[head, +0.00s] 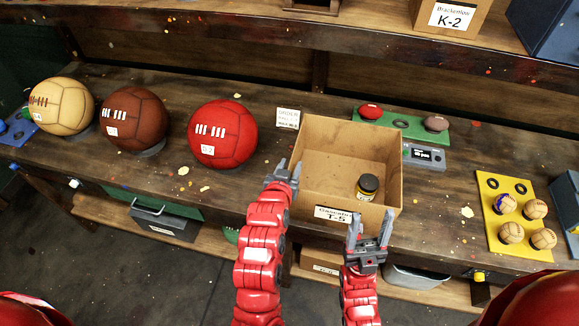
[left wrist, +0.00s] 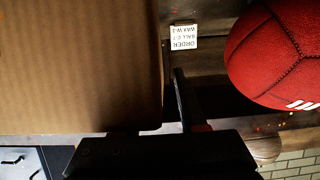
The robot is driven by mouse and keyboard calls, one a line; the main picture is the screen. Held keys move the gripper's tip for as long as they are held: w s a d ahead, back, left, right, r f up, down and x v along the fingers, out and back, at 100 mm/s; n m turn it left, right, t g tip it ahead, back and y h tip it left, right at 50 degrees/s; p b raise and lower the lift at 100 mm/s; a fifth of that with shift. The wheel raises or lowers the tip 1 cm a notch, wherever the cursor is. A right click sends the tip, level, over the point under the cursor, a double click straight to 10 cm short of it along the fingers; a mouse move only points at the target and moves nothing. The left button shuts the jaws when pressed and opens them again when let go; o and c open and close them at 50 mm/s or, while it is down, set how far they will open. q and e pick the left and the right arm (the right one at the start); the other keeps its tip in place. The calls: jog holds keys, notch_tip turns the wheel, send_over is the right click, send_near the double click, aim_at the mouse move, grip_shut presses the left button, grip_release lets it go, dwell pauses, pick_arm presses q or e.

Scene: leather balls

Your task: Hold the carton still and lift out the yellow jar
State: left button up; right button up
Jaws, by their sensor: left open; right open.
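The open-topped carton (head: 310,150) stands on the bench, with a label reading T-5 on its front. The jar (head: 366,192), with a black lid and a yellow label, stands upright inside near the carton's front right corner. My left gripper (head: 287,168) is open beside the carton's left wall; I cannot tell whether it touches. In the left wrist view the carton's brown wall (left wrist: 75,65) fills the left side, close to a dark finger. My right gripper (head: 371,224) is open and empty in front of the carton, below the jar.
Three large balls stand left of the carton, the nearest red (head: 222,134). A white order card (head: 288,118) stands behind. A green tray (head: 408,127) lies to the right, with a yellow tray (head: 491,215) of small balls beyond.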

pick_arm(q)
grip_shut()
dwell(1.2)
